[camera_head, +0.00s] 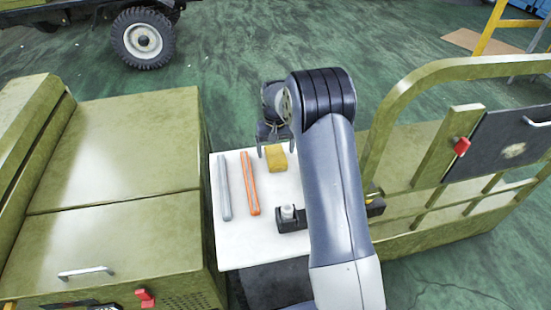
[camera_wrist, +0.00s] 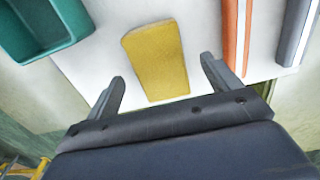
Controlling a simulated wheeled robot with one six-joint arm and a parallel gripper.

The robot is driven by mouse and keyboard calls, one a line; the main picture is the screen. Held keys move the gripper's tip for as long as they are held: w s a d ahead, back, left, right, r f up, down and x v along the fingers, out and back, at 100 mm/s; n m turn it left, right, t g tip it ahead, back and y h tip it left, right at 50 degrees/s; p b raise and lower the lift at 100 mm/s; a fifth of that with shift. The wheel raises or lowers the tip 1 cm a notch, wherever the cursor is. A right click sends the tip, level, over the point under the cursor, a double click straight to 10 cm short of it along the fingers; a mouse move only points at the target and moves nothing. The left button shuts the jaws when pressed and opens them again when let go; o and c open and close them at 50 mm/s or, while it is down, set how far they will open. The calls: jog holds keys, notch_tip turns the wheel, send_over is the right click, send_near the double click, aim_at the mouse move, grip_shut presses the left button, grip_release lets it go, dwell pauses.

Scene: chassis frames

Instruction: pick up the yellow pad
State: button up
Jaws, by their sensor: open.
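The yellow pad (camera_head: 276,158) lies on a white board (camera_head: 245,245), near its far edge. In the wrist view the yellow pad (camera_wrist: 157,60) lies flat, a little beyond the fingertips and roughly between their lines. My gripper (camera_head: 274,145) is at the far edge of the board, just beyond the pad. In the wrist view my gripper (camera_wrist: 163,72) has its two fingers wide apart with nothing between them. My arm crosses the right side of the board and hides part of it.
An orange bar (camera_head: 250,184) and a grey bar (camera_head: 223,187) lie left of the pad. A black holder with a white piece (camera_head: 288,214) stands nearer. A green bin (camera_wrist: 45,25) shows in the wrist view. Olive cabinets (camera_head: 120,150) and a railed frame (camera_head: 440,190) flank the board.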

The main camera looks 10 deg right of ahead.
aim_at(276, 154)
jog(key=shift+f, duration=1.6)
jog(key=c, duration=1.1)
